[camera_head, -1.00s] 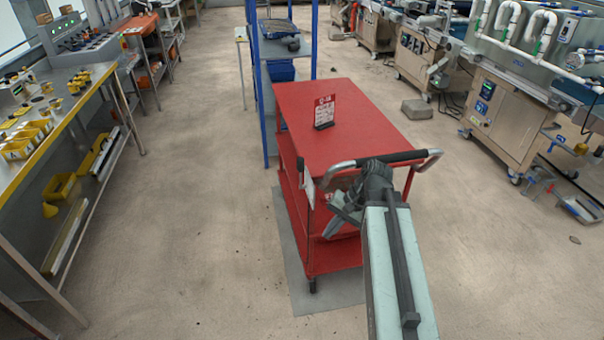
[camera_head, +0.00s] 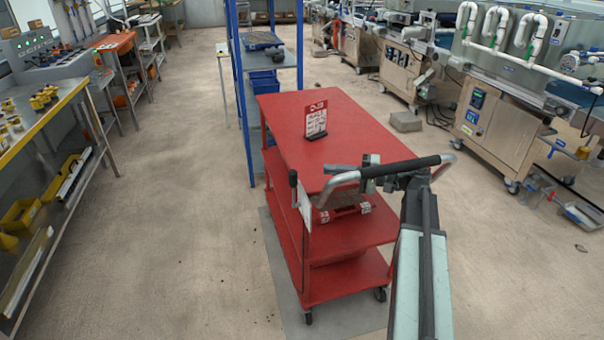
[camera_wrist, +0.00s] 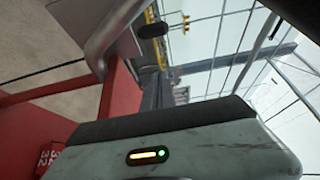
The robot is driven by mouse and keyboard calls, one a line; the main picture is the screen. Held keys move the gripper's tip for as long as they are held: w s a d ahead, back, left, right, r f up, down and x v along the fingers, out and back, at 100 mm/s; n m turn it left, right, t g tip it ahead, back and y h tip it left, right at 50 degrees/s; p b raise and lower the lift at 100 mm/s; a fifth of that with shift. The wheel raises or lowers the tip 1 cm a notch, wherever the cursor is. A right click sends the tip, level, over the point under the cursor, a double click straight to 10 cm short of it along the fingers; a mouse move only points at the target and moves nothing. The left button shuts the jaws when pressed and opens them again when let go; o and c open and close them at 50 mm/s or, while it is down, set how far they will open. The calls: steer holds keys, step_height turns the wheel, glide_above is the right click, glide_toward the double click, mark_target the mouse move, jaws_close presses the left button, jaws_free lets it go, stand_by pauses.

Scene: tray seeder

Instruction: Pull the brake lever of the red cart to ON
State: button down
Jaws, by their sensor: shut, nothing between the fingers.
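The red cart (camera_head: 330,135) stands in front of me with its metal push handle with a black grip (camera_head: 405,166) on the near side. A lever with a black knob (camera_head: 293,180) stands upright at the cart's near left corner, beside a white label plate (camera_head: 305,207). My gripper (camera_head: 369,170) is shut and empty at the handle, to the right of the lever and apart from it. The handle partly hides it. In the wrist view the handle's metal bend (camera_wrist: 115,28) and red cart frame (camera_wrist: 118,95) are close.
A red box (camera_head: 345,212) lies on the cart's middle shelf and a sign (camera_head: 316,122) stands on top. A blue rack (camera_head: 242,100) is behind. A workbench (camera_head: 40,118) is left and machines are right. The floor left of the cart is clear.

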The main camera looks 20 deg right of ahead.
mark_target(293, 189)
steer(key=x, duration=0.9)
steer(key=shift+a, duration=0.15)
steer(key=s, duration=0.1)
steer(key=s+a, duration=0.1)
steer(key=s, duration=0.1)
steer(key=shift+s, duration=0.1)
steer(key=shift+s+a, duration=0.1)
steer(key=shift+s, duration=0.2)
steer(key=shift+a, duration=0.1)
